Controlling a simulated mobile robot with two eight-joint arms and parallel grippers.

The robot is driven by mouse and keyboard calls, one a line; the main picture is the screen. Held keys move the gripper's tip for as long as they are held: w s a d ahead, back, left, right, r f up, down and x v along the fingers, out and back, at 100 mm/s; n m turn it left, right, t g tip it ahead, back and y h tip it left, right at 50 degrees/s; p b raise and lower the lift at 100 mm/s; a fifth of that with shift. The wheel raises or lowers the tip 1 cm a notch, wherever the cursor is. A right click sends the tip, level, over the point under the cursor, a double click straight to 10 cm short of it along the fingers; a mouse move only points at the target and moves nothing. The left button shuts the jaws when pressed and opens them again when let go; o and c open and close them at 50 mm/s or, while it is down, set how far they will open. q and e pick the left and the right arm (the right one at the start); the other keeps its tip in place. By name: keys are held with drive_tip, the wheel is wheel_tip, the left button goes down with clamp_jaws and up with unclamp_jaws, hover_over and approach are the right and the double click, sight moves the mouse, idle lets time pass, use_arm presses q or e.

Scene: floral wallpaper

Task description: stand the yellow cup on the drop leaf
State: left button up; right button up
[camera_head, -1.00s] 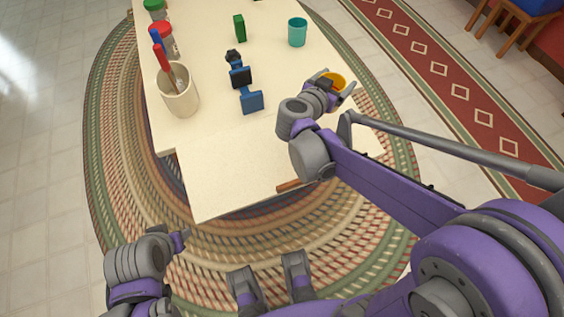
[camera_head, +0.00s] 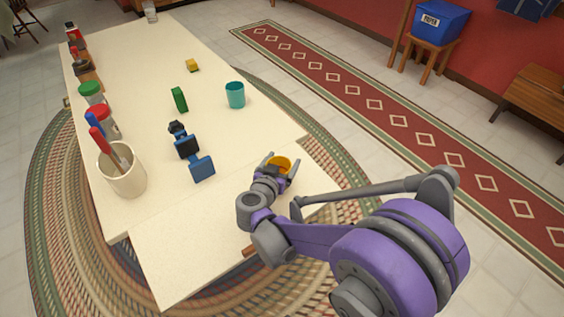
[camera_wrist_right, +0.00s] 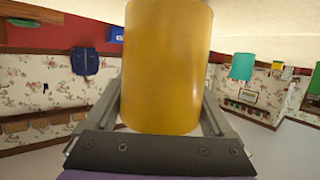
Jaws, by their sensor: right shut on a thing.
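The yellow cup (camera_head: 280,163) is between the fingers of my right gripper (camera_head: 278,168), which is shut on it. In the right wrist view the cup (camera_wrist_right: 167,65) fills the middle, with a finger on each side. In the head view it appears over the right side of the table's near part; its base is hidden, so I cannot tell whether it touches anything. The pale drop leaf (camera_head: 185,262) is at the table's near end, beyond a visible step in the left edge. My right arm covers part of its right side. My left gripper is out of view.
On the table (camera_head: 215,130) stand a teal cup (camera_head: 235,95), a green block (camera_head: 180,99), a blue object (camera_head: 195,160), a yellow block (camera_head: 192,65) and a cream utensil holder (camera_head: 122,172). Jars line the left side. The leaf's left part is clear.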

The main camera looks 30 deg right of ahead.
drive_tip(key=shift+f+b, duration=0.4)
drive_tip(key=shift+f, duration=0.05)
drive_tip(key=o, duration=1.2)
drive_tip(key=shift+o, duration=0.2)
drive_tip(key=shift+r, duration=0.15)
